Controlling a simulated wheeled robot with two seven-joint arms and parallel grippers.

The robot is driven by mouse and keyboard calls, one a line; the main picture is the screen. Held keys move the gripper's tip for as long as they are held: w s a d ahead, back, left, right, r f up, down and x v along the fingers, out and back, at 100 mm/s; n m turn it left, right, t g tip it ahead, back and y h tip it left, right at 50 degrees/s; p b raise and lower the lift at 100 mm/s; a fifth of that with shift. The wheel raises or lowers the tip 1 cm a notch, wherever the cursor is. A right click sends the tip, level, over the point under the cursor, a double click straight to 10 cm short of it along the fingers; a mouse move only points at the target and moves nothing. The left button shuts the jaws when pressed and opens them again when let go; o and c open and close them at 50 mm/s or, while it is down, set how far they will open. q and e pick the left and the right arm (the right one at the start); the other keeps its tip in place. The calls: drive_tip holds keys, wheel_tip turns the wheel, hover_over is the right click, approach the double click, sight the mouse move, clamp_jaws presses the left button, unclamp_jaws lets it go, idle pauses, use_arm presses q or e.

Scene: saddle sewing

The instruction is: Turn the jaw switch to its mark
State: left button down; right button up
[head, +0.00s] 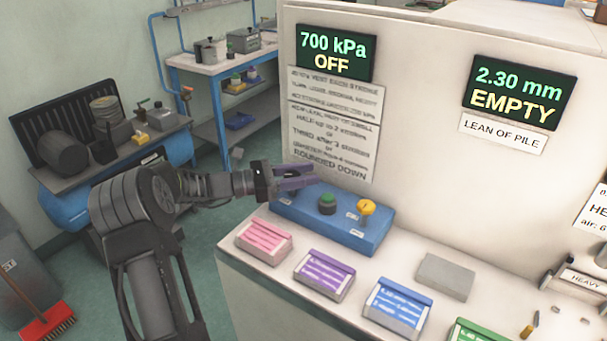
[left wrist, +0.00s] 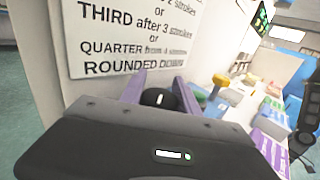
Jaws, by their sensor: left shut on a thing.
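The jaw switch (left wrist: 160,98) is a round black knob with a white line on top, seen in the left wrist view between two purple fingers. My left gripper (head: 304,177) is shut on it at the left end of the blue control box (head: 345,234); it also fills the front of the left wrist view (left wrist: 158,84). In the head view the gripper hides the knob. The white line points roughly away from the wrist camera. I cannot make out the mark around the knob.
A green button (head: 327,203) and a yellow knob (head: 366,208) stand on the box, right of my gripper. A white panel with a printed notice (head: 333,123) rises close behind. Pink (head: 264,238), purple (head: 323,274) and blue (head: 397,306) labelled blocks lie in front. A display (head: 336,53) reads 700 kPa OFF.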

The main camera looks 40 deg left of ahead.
use_arm(q)
drive_tip(key=shift+s+r+m+g+h+p, duration=0.15)
drive_tip(key=shift+r+m+g+h+p, duration=0.05)
drive_tip(key=shift+m+g+h+p, duration=0.8)
drive_tip(key=shift+s+d+m+g+h+p, duration=0.15)
drive_tip(key=shift+m+g+h+p, duration=0.5)
drive_tip(key=shift+g+p, duration=0.35)
drive_tip(key=shift+d+f, duration=0.1)
drive_tip(key=shift+g+h, duration=0.25)
drive_tip(key=shift+g, duration=0.05)
drive_tip(key=c, duration=0.9)
unclamp_jaws()
drive_tip(key=shift+f, duration=0.1)
drive_tip(key=shift+d, duration=0.1)
